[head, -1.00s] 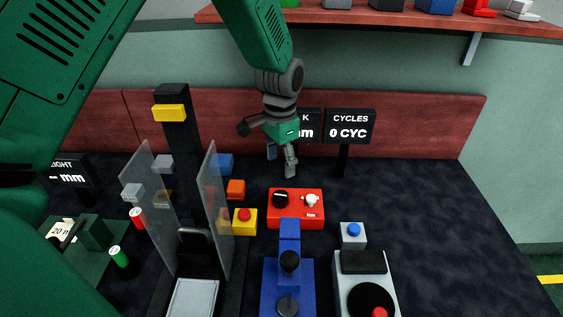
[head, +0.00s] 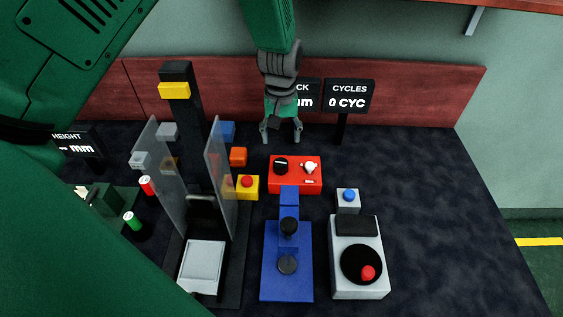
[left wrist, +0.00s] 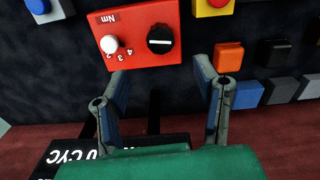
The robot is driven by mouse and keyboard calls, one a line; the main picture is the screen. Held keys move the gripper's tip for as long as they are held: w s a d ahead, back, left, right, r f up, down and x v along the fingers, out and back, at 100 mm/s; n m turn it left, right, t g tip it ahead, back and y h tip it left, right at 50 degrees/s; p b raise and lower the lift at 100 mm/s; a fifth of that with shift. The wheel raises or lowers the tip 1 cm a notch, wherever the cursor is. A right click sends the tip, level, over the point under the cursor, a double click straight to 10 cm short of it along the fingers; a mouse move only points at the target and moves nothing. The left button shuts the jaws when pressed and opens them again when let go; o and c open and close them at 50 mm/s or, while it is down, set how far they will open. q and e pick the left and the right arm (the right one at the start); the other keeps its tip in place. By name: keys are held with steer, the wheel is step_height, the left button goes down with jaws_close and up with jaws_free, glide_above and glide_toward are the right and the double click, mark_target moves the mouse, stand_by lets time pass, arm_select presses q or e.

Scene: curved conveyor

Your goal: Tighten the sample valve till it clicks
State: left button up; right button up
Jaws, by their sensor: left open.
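A red box (head: 295,187) marked "Nm" stands on the dark table and carries a black dial (head: 281,166) and a white knob (head: 309,167). I cannot tell for certain which part is the sample valve. The red box also shows in the left wrist view (left wrist: 137,58), with the white knob (left wrist: 109,44) beside small numbers and the black dial (left wrist: 160,39) to its right. My left gripper (head: 281,138) is open and empty, pointing down just behind the red box. In the left wrist view its fingertips (left wrist: 160,68) are spread below the box. My right gripper is out of view.
A yellow box with a red button (head: 247,186) stands left of the red box. A blue press (head: 287,275) and a grey unit with a black disc (head: 360,283) are in front. Clear guard panels (head: 217,180) stand left. The table's right side is clear.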

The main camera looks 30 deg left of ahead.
mark_target(281, 162)
arm_select(q)
step_height(281, 162, down, 11)
steer(key=shift+f, duration=0.2)
